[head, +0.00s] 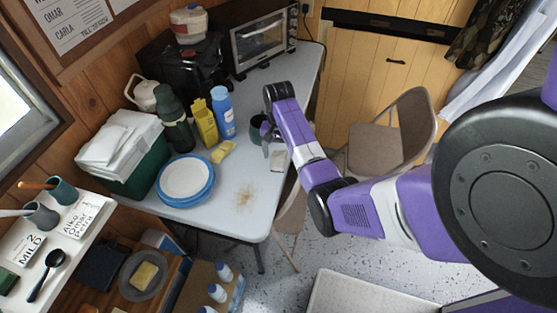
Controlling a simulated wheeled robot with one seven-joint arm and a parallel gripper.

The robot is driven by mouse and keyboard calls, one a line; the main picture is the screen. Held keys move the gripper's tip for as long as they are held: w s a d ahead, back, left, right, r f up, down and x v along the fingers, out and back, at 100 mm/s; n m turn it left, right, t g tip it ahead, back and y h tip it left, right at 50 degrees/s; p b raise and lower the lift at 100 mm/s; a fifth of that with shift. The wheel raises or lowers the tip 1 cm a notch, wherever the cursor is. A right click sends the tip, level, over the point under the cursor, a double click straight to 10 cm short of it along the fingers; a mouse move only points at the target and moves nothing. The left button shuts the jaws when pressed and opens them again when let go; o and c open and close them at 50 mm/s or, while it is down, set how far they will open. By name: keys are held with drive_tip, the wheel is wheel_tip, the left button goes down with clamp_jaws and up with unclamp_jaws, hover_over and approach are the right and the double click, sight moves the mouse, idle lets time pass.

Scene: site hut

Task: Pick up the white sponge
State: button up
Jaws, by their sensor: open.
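A small pale, off-white block (279,161), which looks like the white sponge, lies on the grey-white table near its right edge. My arm reaches over the table from the right, and my gripper (267,146) points down just left of and above this block. The gripper is open, and I see nothing held in it. The fingers are small and partly hidden by my wrist, so I cannot tell whether they touch the block.
A dark green mug (257,127) stands close beside my gripper. A brown stain marks the clear table front. A folding chair (385,147) stands right.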

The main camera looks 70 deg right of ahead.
drive_tip(key=shift+f, duration=0.8)
drive_tip(key=shift+c, duration=0.4)
drive_tip(key=c, duration=1.3)
drive_tip(key=shift+c, duration=0.2)
drive_tip(key=shift+r, duration=0.1)
